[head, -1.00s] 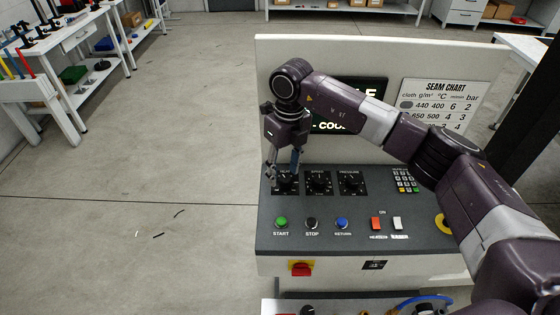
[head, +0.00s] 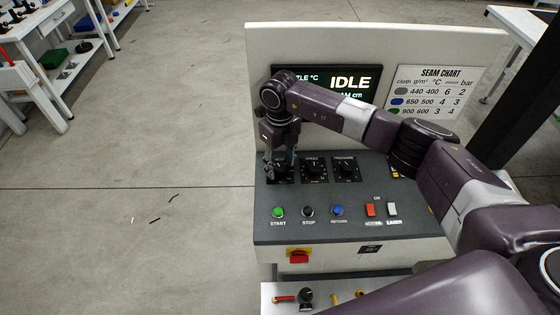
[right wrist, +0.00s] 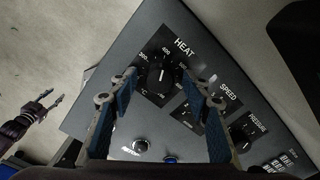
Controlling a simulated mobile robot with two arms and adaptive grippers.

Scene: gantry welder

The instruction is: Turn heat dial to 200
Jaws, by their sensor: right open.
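The heat dial (right wrist: 160,76) is a round black knob on a black square scale plate, under the word HEAT. Its white pointer mark appears to face near the 400 mark. My right gripper (right wrist: 163,88) is open, with one blue-padded finger on each side of the knob; I see gaps and cannot tell how high the tips are above the panel. In the head view my right gripper (head: 280,168) points down over the heat dial and hides most of it. My left gripper (right wrist: 47,102) shows at the left of the right wrist view, its fingers apart, away from the panel.
The speed dial (head: 314,170) and pressure dial (head: 345,168) sit right of the heat dial. The display (head: 350,83) reads IDLE. A seam chart (head: 435,92) is behind. Open floor lies left.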

